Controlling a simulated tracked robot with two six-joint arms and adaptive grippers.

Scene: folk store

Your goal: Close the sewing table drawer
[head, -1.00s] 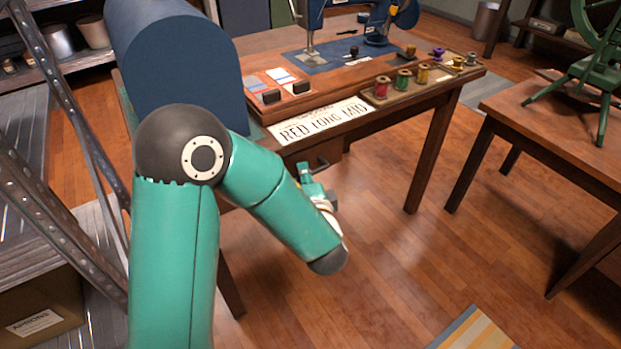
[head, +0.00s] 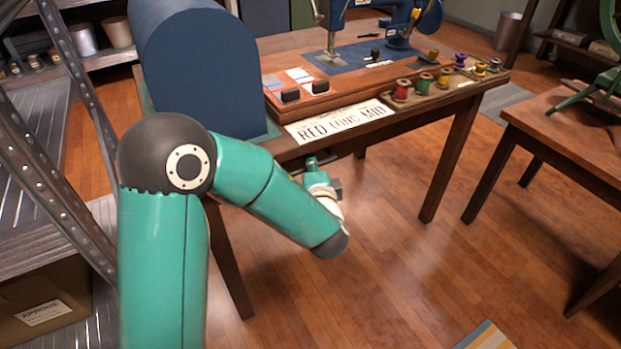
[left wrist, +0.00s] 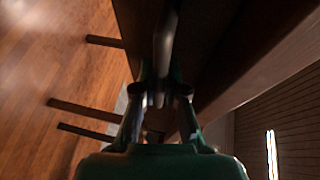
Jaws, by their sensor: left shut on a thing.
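The wooden sewing table (head: 455,130) stands ahead, with a sewing machine on it. Under its front edge, the drawer is mostly hidden by the tabletop and my arm, so I cannot tell how far it stands open. My left gripper (head: 314,164) is at the drawer handle (head: 328,160), just below the edge. In the left wrist view, the fingers of my left gripper (left wrist: 164,97) are shut on the handle bar (left wrist: 165,45), with the dark drawer front close to them. My right gripper is not in view.
A metal shelf rack (head: 60,150) stands close on the left. A blue rounded case (head: 205,80) and several thread spools (head: 424,84) are on the table. Another wooden table (head: 550,125) is at the right. The floor (head: 400,270) between the tables is clear.

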